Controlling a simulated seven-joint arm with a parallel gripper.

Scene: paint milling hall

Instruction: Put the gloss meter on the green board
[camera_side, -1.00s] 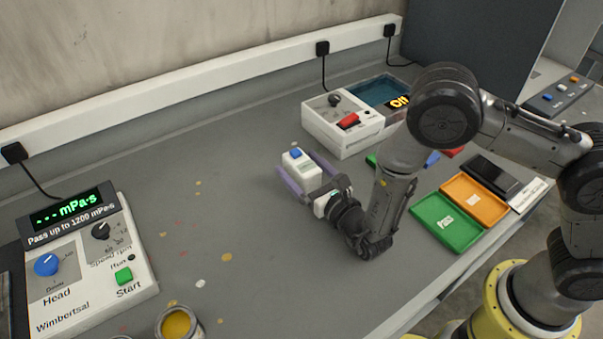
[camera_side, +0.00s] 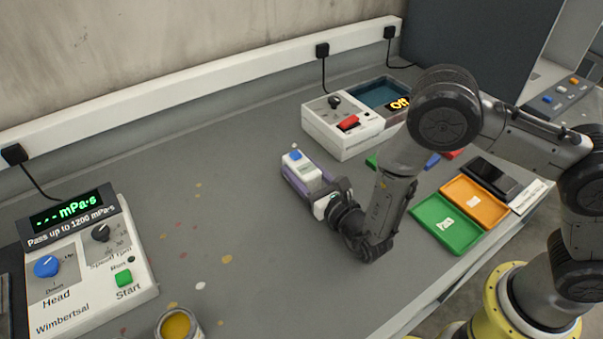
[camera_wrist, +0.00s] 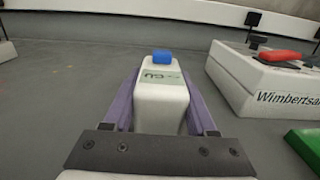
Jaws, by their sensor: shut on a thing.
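The gloss meter (camera_side: 299,167) is a white block with a blue button on top. It stands upright between the purple fingers of my gripper (camera_side: 297,172), which is shut on it. The wrist view shows the gloss meter (camera_wrist: 162,98), marked "GU", with a finger of my gripper (camera_wrist: 162,85) along each side. A flat green board (camera_side: 371,161) shows partly behind my arm in the side view. A green board edge (camera_wrist: 306,145) also shows at the right of the wrist view. I cannot tell whether the meter touches the bench.
Blue (camera_side: 432,161) and red (camera_side: 453,154) flat pieces lie beyond my arm. A green tray (camera_side: 464,240) and an orange tray (camera_side: 490,214) lie at right. A white machine reading "Off" (camera_side: 340,139) stands behind; a viscometer (camera_side: 90,265) and paint can (camera_side: 180,326) are at left.

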